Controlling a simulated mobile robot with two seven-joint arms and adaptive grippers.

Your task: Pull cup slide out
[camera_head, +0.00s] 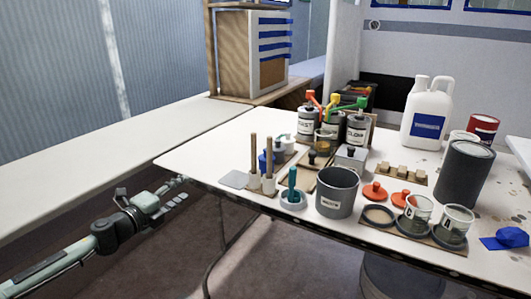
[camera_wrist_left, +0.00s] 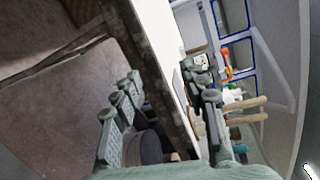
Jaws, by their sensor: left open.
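A flat board (camera_head: 400,232) at the front right edge of the table carries a dark empty ring (camera_head: 379,215) and two clear cups (camera_head: 416,211) with grey contents. This looks like the cup slide, though I cannot be sure. My left gripper (camera_head: 180,188) is open and empty, off the table's front left corner, well left of the board. In the left wrist view its two fingers (camera_wrist_left: 162,118) are spread, with the table edge (camera_wrist_left: 170,75) showing between and beyond them. My right gripper is in neither view.
A grey bucket (camera_head: 337,193) stands left of the board. Orange lids (camera_head: 375,192) lie behind it, and a dark grey can (camera_head: 462,178) and white jug (camera_head: 427,115) stand farther back. Brushes in a holder (camera_head: 268,184) are near the left corner. A white bench (camera_head: 90,185) runs along the left.

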